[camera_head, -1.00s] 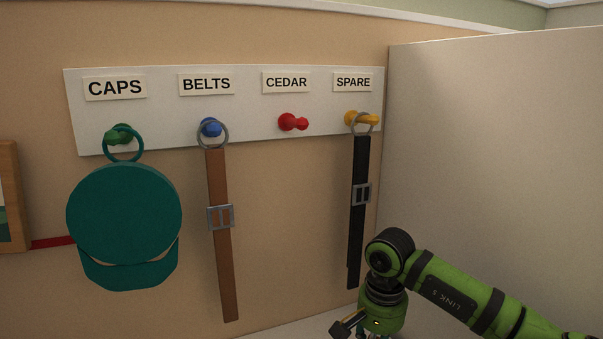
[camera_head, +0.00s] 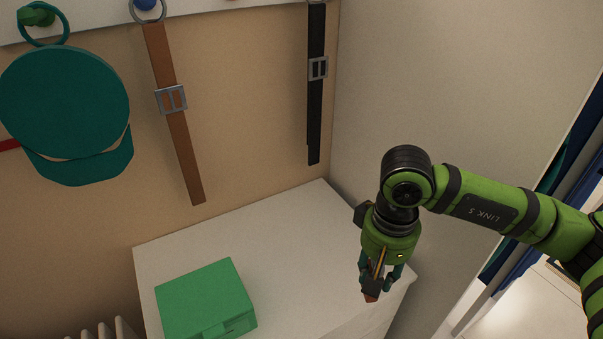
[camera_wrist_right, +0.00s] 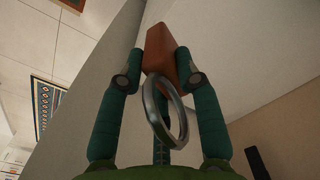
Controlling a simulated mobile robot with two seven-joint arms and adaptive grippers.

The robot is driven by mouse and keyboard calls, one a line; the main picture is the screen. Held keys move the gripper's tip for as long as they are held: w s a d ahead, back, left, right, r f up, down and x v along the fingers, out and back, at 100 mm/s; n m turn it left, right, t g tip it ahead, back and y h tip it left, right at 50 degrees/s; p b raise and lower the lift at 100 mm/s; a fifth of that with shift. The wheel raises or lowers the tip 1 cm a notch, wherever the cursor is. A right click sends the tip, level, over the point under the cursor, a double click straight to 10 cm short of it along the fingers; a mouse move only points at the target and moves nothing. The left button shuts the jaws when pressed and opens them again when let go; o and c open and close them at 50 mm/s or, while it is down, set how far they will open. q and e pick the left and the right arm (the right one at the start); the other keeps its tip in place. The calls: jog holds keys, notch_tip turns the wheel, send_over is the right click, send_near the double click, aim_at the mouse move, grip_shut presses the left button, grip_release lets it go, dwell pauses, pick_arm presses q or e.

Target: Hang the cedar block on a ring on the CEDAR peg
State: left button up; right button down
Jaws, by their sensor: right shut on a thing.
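My right gripper (camera_head: 378,278) is shut on the cedar block (camera_wrist_right: 160,55), an orange-brown block held between its fingertips in the right wrist view. A grey metal ring (camera_wrist_right: 180,120) is at the block's near end, between the fingers. In the head view a small brown end of the block (camera_head: 371,297) shows below the fingers, in front of the right side of the white top. The CEDAR peg and its label are outside the current head view. My left gripper is not in view.
A teal cap (camera_head: 65,100), a brown belt (camera_head: 172,110) and a black belt (camera_head: 316,90) hang on the back wall. A green box (camera_head: 205,300) sits on the white top (camera_head: 290,235). A pale side panel (camera_head: 440,70) stands at the right.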

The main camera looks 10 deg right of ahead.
jog(key=w+a+m, duration=0.3)
jog(key=w, duration=0.5)
jog(key=w+a+m, duration=0.2)
jog(key=w+m, duration=0.1)
jog(key=w, duration=0.6)
jog(key=shift+a+r, duration=0.35)
jog(key=shift+a, duration=0.05)
notch_tip(320, 180, down, 10)
jog(key=shift+r+p, duration=0.15)
jog(key=shift+p, duration=1.05)
jog(key=shift+f+b, duration=0.2)
jog(key=shift+b, duration=0.1)
jog(key=c, duration=0.9)
grip_release()
